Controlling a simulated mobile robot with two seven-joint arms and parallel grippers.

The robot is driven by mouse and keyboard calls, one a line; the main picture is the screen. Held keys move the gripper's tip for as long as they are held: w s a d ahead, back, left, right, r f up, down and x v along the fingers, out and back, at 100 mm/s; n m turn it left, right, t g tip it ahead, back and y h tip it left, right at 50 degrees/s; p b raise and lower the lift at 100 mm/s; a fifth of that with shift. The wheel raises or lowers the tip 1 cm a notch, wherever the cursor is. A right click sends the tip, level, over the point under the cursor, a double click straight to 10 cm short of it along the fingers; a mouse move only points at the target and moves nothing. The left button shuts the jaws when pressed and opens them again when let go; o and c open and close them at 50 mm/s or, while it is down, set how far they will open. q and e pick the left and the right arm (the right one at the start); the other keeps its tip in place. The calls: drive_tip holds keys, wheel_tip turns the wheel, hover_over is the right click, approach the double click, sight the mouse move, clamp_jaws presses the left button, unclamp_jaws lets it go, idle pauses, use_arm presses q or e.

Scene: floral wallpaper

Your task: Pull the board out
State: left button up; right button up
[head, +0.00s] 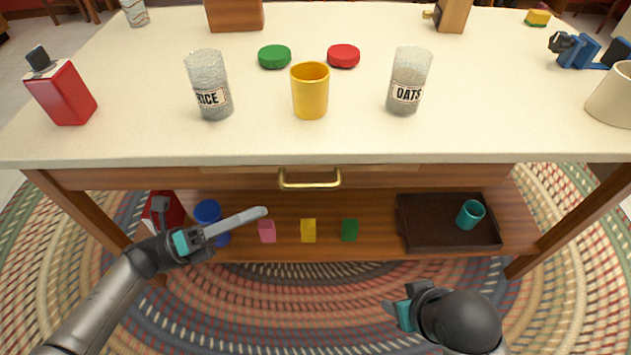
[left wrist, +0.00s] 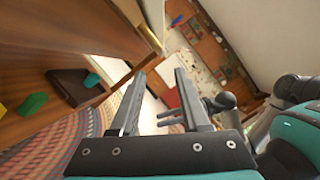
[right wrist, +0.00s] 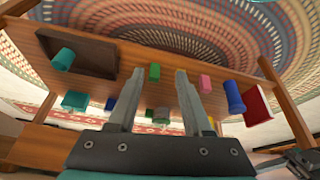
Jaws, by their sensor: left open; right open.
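The front of the board (head: 235,178) lies just under the white tabletop, with a brass handle (head: 310,185) at its middle. It looks pushed in, about flush with the table's front. The handle shows edge-on in the left wrist view (left wrist: 151,38). My left gripper (head: 264,212) is open and empty, left of and below the handle and apart from it. Its two fingers (left wrist: 160,73) show spread in the left wrist view. My right gripper (head: 388,305) is open and empty, low and right of the handle. Its spread fingers (right wrist: 159,72) point toward the lower shelf.
The tabletop (head: 270,130) holds a yellow cup (head: 310,92), rice (head: 208,85) and oats (head: 409,80) jars, and lids. The lower shelf (head: 375,215) carries several coloured blocks, a blue container (head: 208,212) and a dark tray (head: 420,235) with a teal cup (head: 470,214). Table legs stand on both sides.

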sight(315, 185)
use_arm(q)
drive_tip(key=b+x, duration=0.1)
drive_tip(key=x, duration=1)
drive_tip(key=shift+w+d+r, duration=0.1)
drive_tip(key=shift+w+d, duration=0.05)
drive_tip(key=shift+d, duration=0.05)
drive_tip(key=shift+w+d+r, duration=0.15)
drive_tip(key=shift+d, duration=0.35)
use_arm(e)
wheel_tip(315, 185, up, 2)
drive_tip(key=shift+a+r+t, duration=0.1)
drive_tip(key=shift+t, duration=0.2)
use_arm(q)
drive_tip(key=shift+c, duration=0.6)
clamp_jaws()
